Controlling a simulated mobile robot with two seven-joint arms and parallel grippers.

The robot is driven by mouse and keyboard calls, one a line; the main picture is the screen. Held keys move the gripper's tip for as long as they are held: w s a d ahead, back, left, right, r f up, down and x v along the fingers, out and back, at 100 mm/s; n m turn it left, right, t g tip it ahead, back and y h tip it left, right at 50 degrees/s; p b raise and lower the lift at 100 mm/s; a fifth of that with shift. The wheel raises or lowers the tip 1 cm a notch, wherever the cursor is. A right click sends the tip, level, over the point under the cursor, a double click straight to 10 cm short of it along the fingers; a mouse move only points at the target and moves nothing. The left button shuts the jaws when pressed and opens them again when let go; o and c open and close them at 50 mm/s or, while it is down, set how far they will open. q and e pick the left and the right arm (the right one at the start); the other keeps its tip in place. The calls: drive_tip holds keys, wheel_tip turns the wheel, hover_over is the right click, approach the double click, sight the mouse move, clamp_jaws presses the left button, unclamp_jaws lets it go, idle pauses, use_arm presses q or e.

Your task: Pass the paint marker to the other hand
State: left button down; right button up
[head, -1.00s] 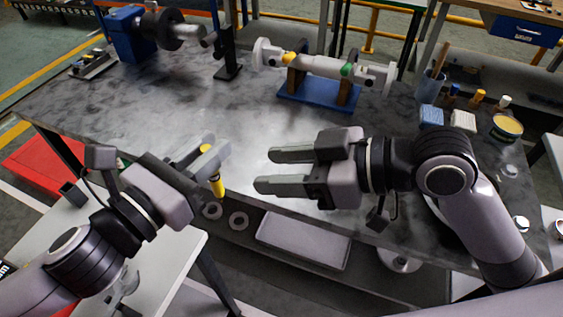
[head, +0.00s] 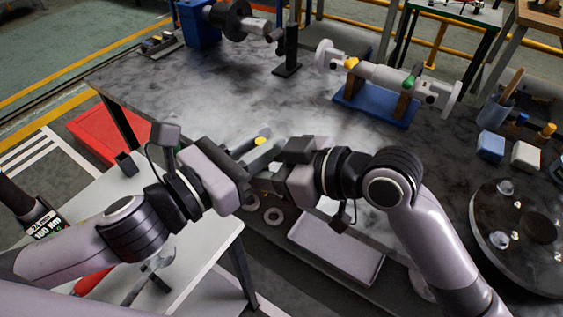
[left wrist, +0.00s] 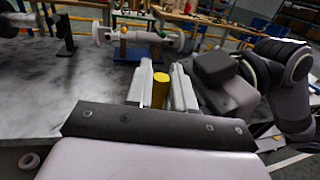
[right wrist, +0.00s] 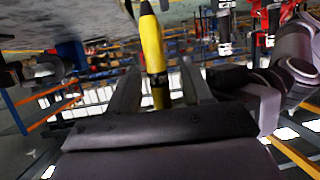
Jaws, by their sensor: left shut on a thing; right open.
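The yellow paint marker (head: 261,141) is held in my left gripper (head: 262,150); in the head view only its top end shows. In the left wrist view the marker (left wrist: 160,90) stands between the two closed-in fingers. My right gripper (right wrist: 157,72) is open. In the right wrist view the marker (right wrist: 153,50), yellow with dark bands, runs lengthwise between its spread fingers, with a gap visible at the sides. Whether either right finger touches it, I cannot tell. In the head view the grippers overlap and hide most of the marker.
The grey metal workbench (head: 200,95) lies behind the grippers, mostly clear. A shaft on a blue stand (head: 375,105) is at the back right. A dark round turntable (head: 520,240) is at the right, and a pale tray (head: 335,248) is below the bench edge.

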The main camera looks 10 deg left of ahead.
drive_tip(key=shift+a+f, duration=0.1)
drive_tip(key=shift+a, duration=0.1)
clamp_jaws()
use_arm(q)
drive_tip(key=c, duration=0.9)
unclamp_jaws()
drive_tip(key=shift+s+d, duration=0.1)
drive_tip(key=shift+c, duration=0.7)
drive_tip(key=shift+s, duration=0.1)
